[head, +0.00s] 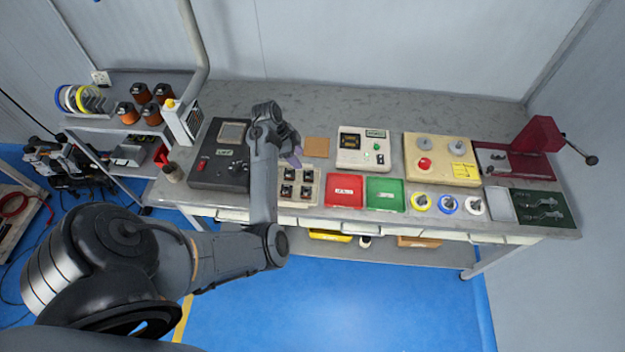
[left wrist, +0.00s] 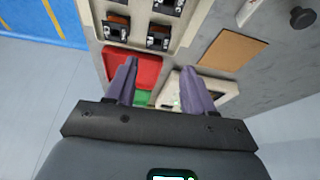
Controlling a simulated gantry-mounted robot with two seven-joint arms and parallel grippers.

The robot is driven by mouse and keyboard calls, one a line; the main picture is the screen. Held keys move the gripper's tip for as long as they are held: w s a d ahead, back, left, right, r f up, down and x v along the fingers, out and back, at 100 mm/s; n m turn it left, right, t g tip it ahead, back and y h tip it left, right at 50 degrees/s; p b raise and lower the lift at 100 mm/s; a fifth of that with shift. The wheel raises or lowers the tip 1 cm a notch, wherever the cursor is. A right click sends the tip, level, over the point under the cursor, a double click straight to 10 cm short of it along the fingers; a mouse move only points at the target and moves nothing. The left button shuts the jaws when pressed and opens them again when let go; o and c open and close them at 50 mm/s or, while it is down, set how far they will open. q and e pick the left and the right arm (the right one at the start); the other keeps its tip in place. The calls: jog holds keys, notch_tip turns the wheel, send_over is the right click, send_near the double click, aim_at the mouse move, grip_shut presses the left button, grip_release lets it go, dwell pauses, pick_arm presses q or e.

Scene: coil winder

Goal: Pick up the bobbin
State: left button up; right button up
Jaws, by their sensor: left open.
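My left gripper (head: 295,158) is open and empty above the bench, near the far side of a beige tray (head: 280,202). The tray holds several small dark pieces (head: 288,190) with brown middles, which look like bobbins. In the left wrist view, two such pieces (left wrist: 116,28) (left wrist: 158,38) show at the top, beyond the fingertips. The two purple fingers of the left gripper (left wrist: 160,66) are spread apart with nothing between them. They point across the red bin and a white-topped device. My right gripper is not in view.
A dark control box (head: 219,170) stands left of the tray. A red bin (head: 344,191) and a green bin (head: 385,194) sit to its right. A brown mat (head: 317,147) and a beige meter (head: 362,150) lie behind. Copper spools (head: 140,93) stand on the left shelf.

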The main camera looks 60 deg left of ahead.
pick_arm(q)
send_over(307, 173)
jog(key=s, duration=0.1)
jog(key=f, duration=0.4)
jog(key=shift+s+a, duration=0.2)
jog(key=shift+a, duration=0.05)
jog(key=x, duration=0.3)
jog(key=s+x, duration=0.1)
jog(key=shift+w+f, duration=0.15)
jog(key=shift+f, duration=0.25)
jog(key=shift+w+d+f, duration=0.1)
jog(key=shift+w+f, duration=0.05)
jog(key=shift+f, duration=0.2)
jog(key=c, duration=0.8)
